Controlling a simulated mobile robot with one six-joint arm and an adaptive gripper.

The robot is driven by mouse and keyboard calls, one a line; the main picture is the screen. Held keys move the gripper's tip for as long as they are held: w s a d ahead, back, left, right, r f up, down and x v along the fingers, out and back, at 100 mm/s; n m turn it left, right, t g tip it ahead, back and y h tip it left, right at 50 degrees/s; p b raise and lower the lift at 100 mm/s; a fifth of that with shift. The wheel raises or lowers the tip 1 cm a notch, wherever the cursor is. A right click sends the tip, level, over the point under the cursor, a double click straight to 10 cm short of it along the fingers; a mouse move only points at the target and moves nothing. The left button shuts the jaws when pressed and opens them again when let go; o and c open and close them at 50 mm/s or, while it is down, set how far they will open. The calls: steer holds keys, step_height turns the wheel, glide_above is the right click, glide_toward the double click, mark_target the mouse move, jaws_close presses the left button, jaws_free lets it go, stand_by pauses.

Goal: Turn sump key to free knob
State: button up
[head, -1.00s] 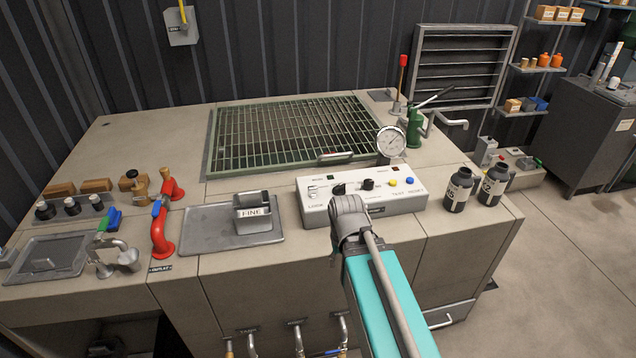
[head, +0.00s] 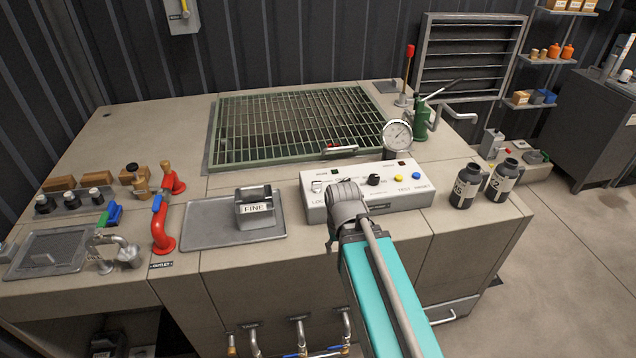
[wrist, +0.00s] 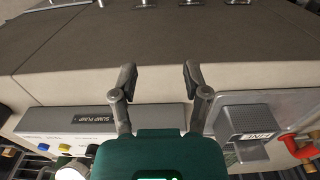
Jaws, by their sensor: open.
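The sump pump control box (head: 400,200) is a pale box on the bench front. Near its left end is a small light switch or key (head: 317,186) above the "LO..." lettering; its exact form is too small to tell. A black knob (head: 373,179) shows to the right of my arm's end. My arm's end covers the middle-left of the box in the head view and hides my fingers there. In the wrist view my gripper (wrist: 157,78) is open and empty, its two fingers apart over the bench front. The box's labelled front (wrist: 100,118) lies to the left there, apart from the fingers.
The FINE container (head: 256,208) sits on a grey tray left of the box. A gauge (head: 397,136) stands behind the box, and two dark bottles (head: 465,186) stand to its right. A red pipe (head: 162,225) rises farther left. The green grate (head: 290,125) lies behind.

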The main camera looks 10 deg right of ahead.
steer(key=w+r+m+p, duration=0.4)
steer(key=w, duration=0.4)
steer(key=w+r+m+p, duration=0.3)
steer(key=w+m, duration=0.2)
steer(key=w, duration=0.2)
step_height(320, 180, up, 6)
steer(key=m+p, duration=0.6)
steer(key=m, duration=0.3)
glide_above(317, 181)
steer(key=shift+s+a+f, duration=0.1)
steer(key=shift+f, duration=0.1)
steer(key=shift+f+b, duration=0.15)
steer(key=shift+b, duration=0.2)
step_height(317, 181, down, 14)
steer(key=b, duration=1.3)
steer(key=shift+r, duration=0.25)
steer(key=shift+b, duration=0.3)
jaws_close()
